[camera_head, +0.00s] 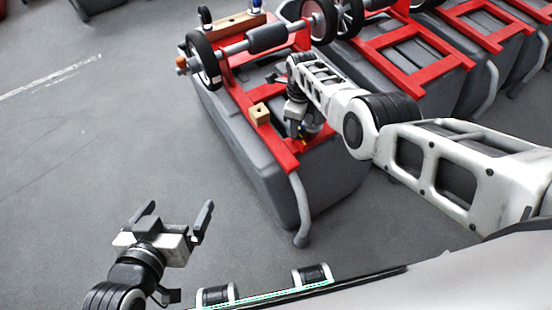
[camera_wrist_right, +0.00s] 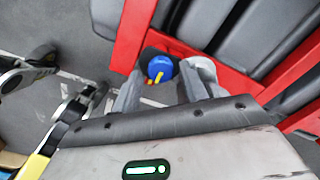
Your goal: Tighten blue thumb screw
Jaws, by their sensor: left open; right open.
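The blue thumb screw (camera_wrist_right: 160,68) shows in the right wrist view as a round blue knob with small yellow parts at its lower edge. It sits by the red frame (camera_wrist_right: 133,35). My right gripper (camera_wrist_right: 163,85) is open, with its two fingers on either side of the screw in that view; contact cannot be told. In the head view my right gripper (camera_head: 296,122) reaches down at the near end of the red frame, and the screw is not clearly visible there. My left gripper (camera_head: 174,224) is open and empty above the floor at lower left.
The red frame lies on a grey tank (camera_head: 255,150), with a small wooden block (camera_head: 260,114) left of my right gripper. A grey hose (camera_head: 301,210) hangs at the near corner. A wheeled axle (camera_head: 267,38) lies behind. Similar tanks stand at right; the left floor is clear.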

